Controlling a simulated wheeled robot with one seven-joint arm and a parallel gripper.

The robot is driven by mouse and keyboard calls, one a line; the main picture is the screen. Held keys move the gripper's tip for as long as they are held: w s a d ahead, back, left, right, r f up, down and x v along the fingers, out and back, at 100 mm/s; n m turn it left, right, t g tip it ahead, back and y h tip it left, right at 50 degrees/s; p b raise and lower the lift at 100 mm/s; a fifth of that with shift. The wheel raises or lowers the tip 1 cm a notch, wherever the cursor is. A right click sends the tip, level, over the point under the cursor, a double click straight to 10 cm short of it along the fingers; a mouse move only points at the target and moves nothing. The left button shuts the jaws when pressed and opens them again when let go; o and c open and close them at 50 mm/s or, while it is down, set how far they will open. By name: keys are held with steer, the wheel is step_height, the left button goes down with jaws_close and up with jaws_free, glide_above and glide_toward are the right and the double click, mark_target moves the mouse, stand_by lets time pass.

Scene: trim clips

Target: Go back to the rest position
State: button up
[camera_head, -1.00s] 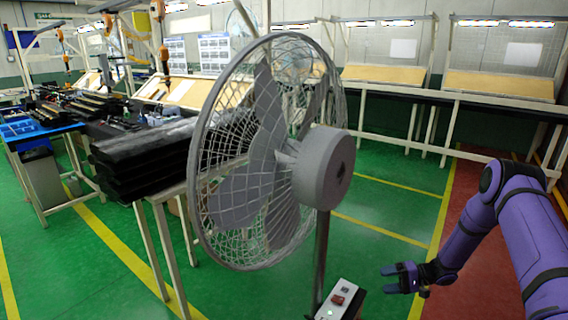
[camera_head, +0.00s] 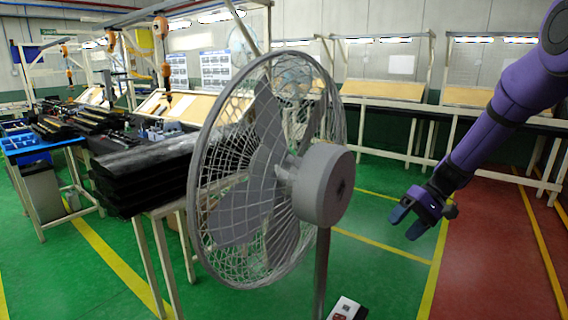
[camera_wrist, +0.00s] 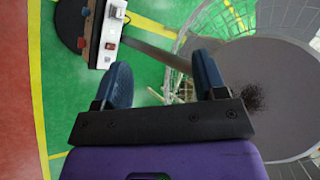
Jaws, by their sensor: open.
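My gripper (camera_head: 408,226) is open and empty, in mid-air to the right of the grey fan (camera_head: 322,186). Its two dark blue fingers point down in the head view. In the wrist view the fingers (camera_wrist: 165,85) stand apart with nothing between them. The fan's motor housing (camera_wrist: 290,95) fills the right of the wrist view. The control box (camera_head: 348,309) on the fan's stand shows at the bottom edge of the head view. In the wrist view the white control box (camera_wrist: 108,35) with its red switch lies beyond the fingers, apart from them.
A table with a stack of black trim parts (camera_head: 150,175) stands left of the fan. Workbenches (camera_head: 490,97) line the back wall. The green floor (camera_head: 385,270) between fan and gripper is clear, as is the red floor strip (camera_head: 490,260) at right.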

steer(key=s+a+r+t+h, duration=0.2)
steer(key=s+r+t+h, duration=0.3)
steer(key=s+r, duration=1.45)
steer(key=s+d+t+h, duration=0.1)
steer(key=s+t+h, duration=0.1)
steer(key=s, duration=0.9)
steer(key=shift+d+m+h, duration=0.3)
steer(key=shift+d+h, duration=0.1)
steer(key=shift+h, duration=0.2)
steer(key=shift+o, duration=0.2)
